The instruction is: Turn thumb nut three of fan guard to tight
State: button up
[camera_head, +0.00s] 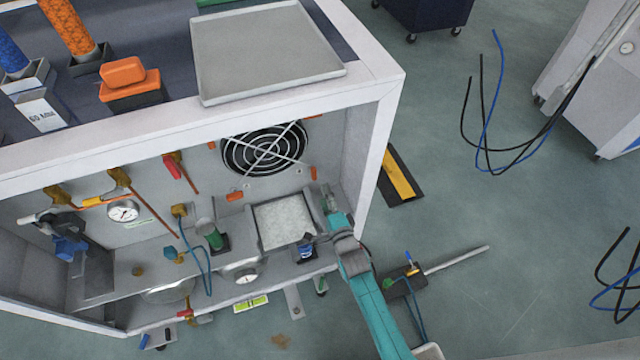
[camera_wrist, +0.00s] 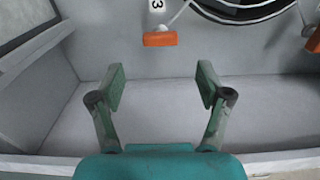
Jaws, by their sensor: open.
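The fan guard (camera_head: 263,148) is a round black grille on the back wall inside the cabinet. In the wrist view, part of its dark ring (camera_wrist: 240,12) shows at the top right. Thumb nut three (camera_wrist: 160,39) is an orange bar beside a label with a "3" on its side. It lies beyond my fingertips, roughly centred between them and apart from them. My gripper (camera_wrist: 160,86) is open, with nothing between its two green fingers. In the head view, my gripper (camera_head: 327,196) is inside the cabinet's right end, just below an orange nut (camera_head: 313,173).
Another orange nut (camera_wrist: 314,40) is at the wrist view's right edge. The cabinet's right side wall (camera_head: 372,140) stands close to my arm. A pale square panel (camera_head: 284,222) and a blue-and-black part (camera_head: 307,249) lie left of my gripper.

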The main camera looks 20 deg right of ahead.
jog(key=shift+s, duration=2.05)
jog(key=s+r+n+g, duration=0.15)
jog(key=s+n, duration=0.65)
jog(key=s, duration=1.5)
jog(key=s+r+n+g, duration=0.1)
jog(key=s+r+n, duration=0.9)
jog(key=s+r, duration=0.6)
jog(key=shift+s+a+r+g, duration=0.2)
jog(key=shift+s+r+g, duration=0.15)
jog(key=shift+s, duration=0.8)
jog(key=shift+s, duration=0.1)
